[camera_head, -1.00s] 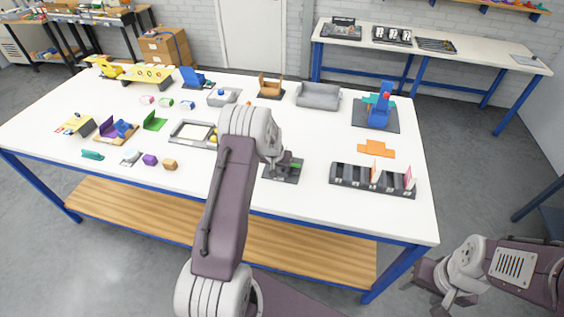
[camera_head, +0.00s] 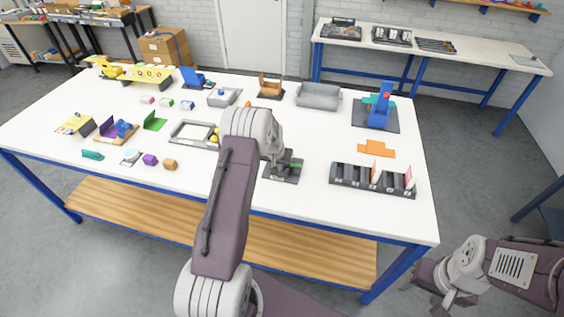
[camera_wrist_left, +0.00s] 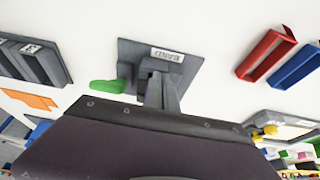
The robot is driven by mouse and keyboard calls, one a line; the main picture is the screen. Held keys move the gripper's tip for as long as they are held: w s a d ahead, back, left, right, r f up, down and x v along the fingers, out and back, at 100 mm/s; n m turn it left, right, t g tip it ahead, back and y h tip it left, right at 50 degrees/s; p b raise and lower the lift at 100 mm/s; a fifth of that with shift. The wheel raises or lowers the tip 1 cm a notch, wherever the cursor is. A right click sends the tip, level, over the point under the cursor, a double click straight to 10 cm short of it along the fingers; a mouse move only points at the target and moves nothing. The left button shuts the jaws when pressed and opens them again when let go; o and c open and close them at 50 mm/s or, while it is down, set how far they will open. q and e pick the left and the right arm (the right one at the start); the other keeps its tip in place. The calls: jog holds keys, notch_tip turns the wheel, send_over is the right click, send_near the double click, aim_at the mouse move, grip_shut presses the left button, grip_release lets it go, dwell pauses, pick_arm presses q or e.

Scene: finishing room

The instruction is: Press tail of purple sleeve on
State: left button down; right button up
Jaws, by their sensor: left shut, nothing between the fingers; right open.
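A dark fixture plate labelled BAND (camera_wrist_left: 188,65) lies on the white table. It also shows in the head view (camera_head: 281,175). A green piece (camera_wrist_left: 107,86) sticks out from the fixture's block at its left in the wrist view and shows in the head view (camera_head: 297,165). My left gripper (camera_head: 283,159) is shut and empty, down at this block; its fingers also show in the left wrist view (camera_wrist_left: 160,92). The purple sleeve is mostly hidden by the fingers; only a small purple patch (camera_wrist_left: 142,87) shows beside them. My right gripper (camera_head: 452,300) is open and empty, off the table.
A black slotted rack (camera_head: 345,183) and an orange flat piece (camera_head: 376,149) lie to the right. A grey frame tray (camera_head: 183,139) is to the left. A red channel (camera_wrist_left: 266,55) and a blue channel (camera_wrist_left: 297,68) lie beside the fixture. Bare table shows between these things.

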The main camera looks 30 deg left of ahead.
dwell(0.6)
pick_arm(q)
jog(key=shift+s+d, duration=0.2)
jog(key=shift+s, duration=0.55)
jog(key=shift+s+d, duration=0.1)
jog(key=shift+s, duration=0.35)
jog(key=shift+w+r+p, duration=0.1)
jog(key=shift+r+p, duration=0.45)
jog(key=shift+r, duration=0.05)
notch_tip(320, 180, up, 9)
jog(key=p, duration=0.6)
jog(key=shift+f, duration=0.15)
